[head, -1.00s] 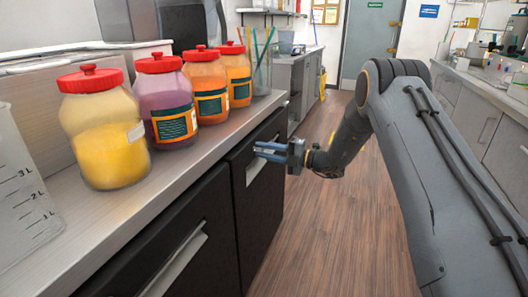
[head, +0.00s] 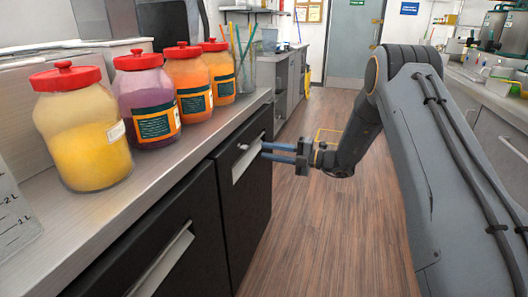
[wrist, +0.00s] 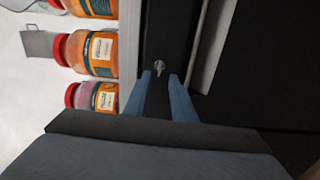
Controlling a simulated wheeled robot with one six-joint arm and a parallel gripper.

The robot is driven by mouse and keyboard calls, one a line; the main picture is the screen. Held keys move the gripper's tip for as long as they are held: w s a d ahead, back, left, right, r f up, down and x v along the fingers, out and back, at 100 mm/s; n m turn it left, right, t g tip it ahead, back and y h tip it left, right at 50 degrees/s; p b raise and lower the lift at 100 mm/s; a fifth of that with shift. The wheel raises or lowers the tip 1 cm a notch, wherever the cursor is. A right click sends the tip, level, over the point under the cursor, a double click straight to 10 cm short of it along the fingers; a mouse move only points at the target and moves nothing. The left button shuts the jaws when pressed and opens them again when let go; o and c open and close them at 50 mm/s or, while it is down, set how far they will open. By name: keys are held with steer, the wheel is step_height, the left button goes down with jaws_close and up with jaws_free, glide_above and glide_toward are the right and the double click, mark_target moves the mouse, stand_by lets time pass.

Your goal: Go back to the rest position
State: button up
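My gripper (head: 264,152) is out in front of the dark cabinet front (head: 240,200), below the counter edge. Its two blue fingers are apart, with nothing held between them. In the wrist view the gripper (wrist: 160,75) points at a small metal lock or key (wrist: 159,67) on the dark panel, which shows between and just past the fingertips. The same small piece (head: 243,147) shows left of the fingertips in the head view. A light handle (head: 247,163) lies just below it. I cannot tell the exact gap from fingertips to panel.
Several red-lidded jars (head: 83,135) stand along the left counter (head: 120,205), with a measuring jug (head: 14,215) at the near left. A glass with straws (head: 246,70) stands behind the jars. The wooden floor (head: 310,225) is clear between the cabinets and my arm.

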steer(key=s+n+g+h+p, duration=0.2)
steer(key=s+n+g+h, duration=0.5)
steer(key=s+n, duration=1.35)
steer(key=s+d+r+n+h+p, duration=0.1)
steer(key=s+d+n+h, duration=0.4)
steer(key=s+d+n, duration=0.2)
steer(key=s+d+r+n+h+p, duration=0.1)
steer(key=s+d+r+n+h, duration=0.1)
steer(key=s+d+n+h, duration=0.3)
steer(key=s+d+n, duration=0.3)
steer(key=s+n, duration=0.4)
steer(key=s, duration=0.3)
steer(key=shift+s+d+r+t, duration=0.15)
steer(key=shift+s+t, duration=0.05)
steer(key=shift+t, duration=0.2)
steer(key=shift+n, duration=0.25)
